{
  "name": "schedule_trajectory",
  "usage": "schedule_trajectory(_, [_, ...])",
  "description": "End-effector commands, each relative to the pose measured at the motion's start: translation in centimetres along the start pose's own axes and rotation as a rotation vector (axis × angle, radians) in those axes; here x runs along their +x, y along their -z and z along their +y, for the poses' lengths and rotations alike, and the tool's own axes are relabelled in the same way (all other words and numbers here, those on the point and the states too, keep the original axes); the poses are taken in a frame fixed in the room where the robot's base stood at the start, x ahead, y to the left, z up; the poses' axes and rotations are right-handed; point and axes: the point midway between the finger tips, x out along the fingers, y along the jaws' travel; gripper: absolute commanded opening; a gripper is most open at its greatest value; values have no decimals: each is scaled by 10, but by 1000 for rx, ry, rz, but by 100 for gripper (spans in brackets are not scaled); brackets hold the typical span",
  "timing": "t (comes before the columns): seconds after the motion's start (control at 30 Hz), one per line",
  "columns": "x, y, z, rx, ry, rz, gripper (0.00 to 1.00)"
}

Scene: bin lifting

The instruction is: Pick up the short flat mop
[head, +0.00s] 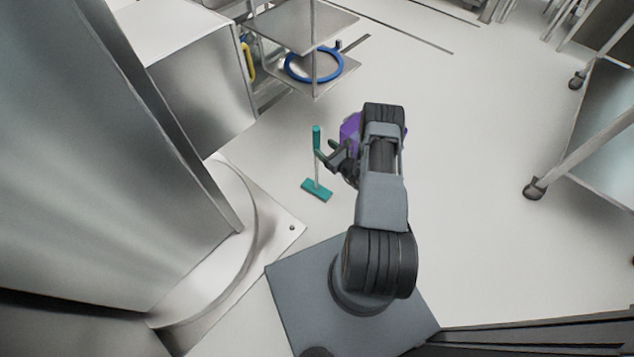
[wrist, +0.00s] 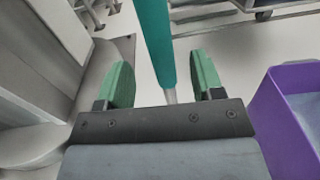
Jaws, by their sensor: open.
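The short flat mop (head: 317,189) stands upright on the floor, with a flat green head, a thin pale shaft and a green grip at the top. My gripper (head: 326,159) is at the mop's handle, to its right in the head view. In the wrist view the green handle (wrist: 154,40) and the pale shaft below it show between the two green finger pads of my gripper (wrist: 164,84). The fingers are open, with gaps on both sides of the handle. The mop head is hidden in the wrist view.
A purple bin (head: 349,130) is partly hidden behind my arm; its wall (wrist: 288,115) is close on the right in the wrist view. A steel shelf cart (head: 300,20) holds a coiled blue hose (head: 290,70). A wheeled rack (head: 590,150) stands right, with free floor between.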

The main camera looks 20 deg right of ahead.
Motion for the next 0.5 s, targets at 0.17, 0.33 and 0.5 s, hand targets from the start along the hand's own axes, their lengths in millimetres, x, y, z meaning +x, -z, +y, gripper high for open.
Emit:
schedule_trajectory(0.17, [6,0,0,0,0,-1,61])
schedule_trajectory(0.33, [20,1,0,-1,-3,-1,61])
schedule_trajectory(0.5, [44,2,0,-2,-3,-1,61])
